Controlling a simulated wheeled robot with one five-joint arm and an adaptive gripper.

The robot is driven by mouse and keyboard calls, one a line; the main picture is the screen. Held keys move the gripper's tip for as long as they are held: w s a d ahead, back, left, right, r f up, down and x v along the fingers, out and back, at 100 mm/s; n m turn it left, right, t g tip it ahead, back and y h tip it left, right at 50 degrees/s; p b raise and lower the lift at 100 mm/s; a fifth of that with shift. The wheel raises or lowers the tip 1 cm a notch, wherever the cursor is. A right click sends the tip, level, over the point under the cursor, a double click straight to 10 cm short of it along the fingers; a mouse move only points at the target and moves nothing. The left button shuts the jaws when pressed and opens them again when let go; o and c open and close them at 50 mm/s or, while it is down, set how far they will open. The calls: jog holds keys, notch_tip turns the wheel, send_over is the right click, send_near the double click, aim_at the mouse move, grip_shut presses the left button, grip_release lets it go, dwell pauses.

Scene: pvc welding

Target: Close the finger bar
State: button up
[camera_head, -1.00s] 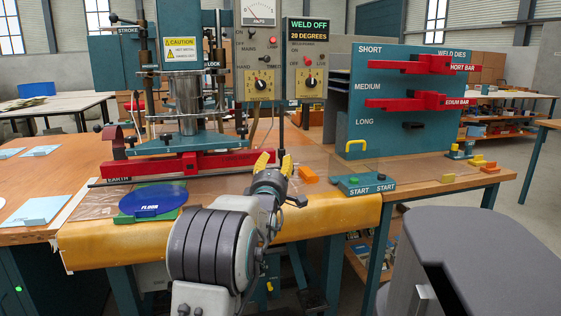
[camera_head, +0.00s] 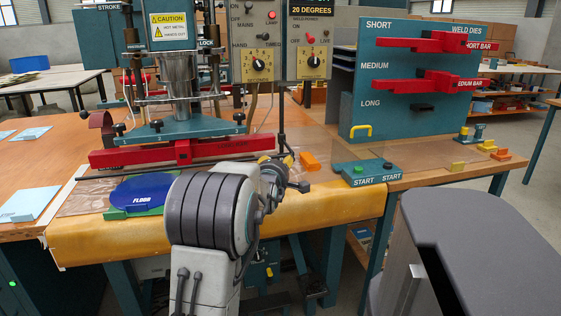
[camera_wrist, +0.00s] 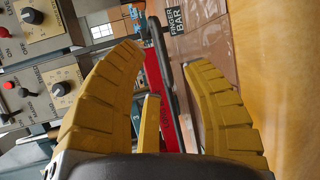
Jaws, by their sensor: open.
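The finger bar looks like a thin dark rail (camera_head: 100,177) along the front of the red long bar (camera_head: 130,158), on the press table. In the wrist view a dark rail (camera_wrist: 164,60) runs beside the red bar (camera_wrist: 157,92), near a dark "FINGER BAR" label (camera_wrist: 175,22). My gripper (camera_head: 277,160) is at the right end of the red bar, its fingertips partly hidden by my wrist. In the wrist view my gripper (camera_wrist: 164,55) is open, its yellow fingers apart with the rail and red bar showing between them. Contact cannot be told.
The press (camera_head: 180,90) and the control boxes (camera_head: 255,45) stand behind. A blue "FLOOR" disc (camera_head: 146,192) lies at front left. An orange block (camera_head: 310,162) and the START button box (camera_head: 366,173) are to the right. The weld dies rack (camera_head: 400,110) stands further right.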

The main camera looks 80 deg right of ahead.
jog(key=shift+d+f, duration=0.2)
jog(key=shift+d, duration=0.75)
jog(key=shift+d+f, duration=0.2)
jog(key=shift+d, duration=0.8)
jog(key=shift+d+f, duration=0.2)
jog(key=shift+d, duration=0.75)
grip_shut()
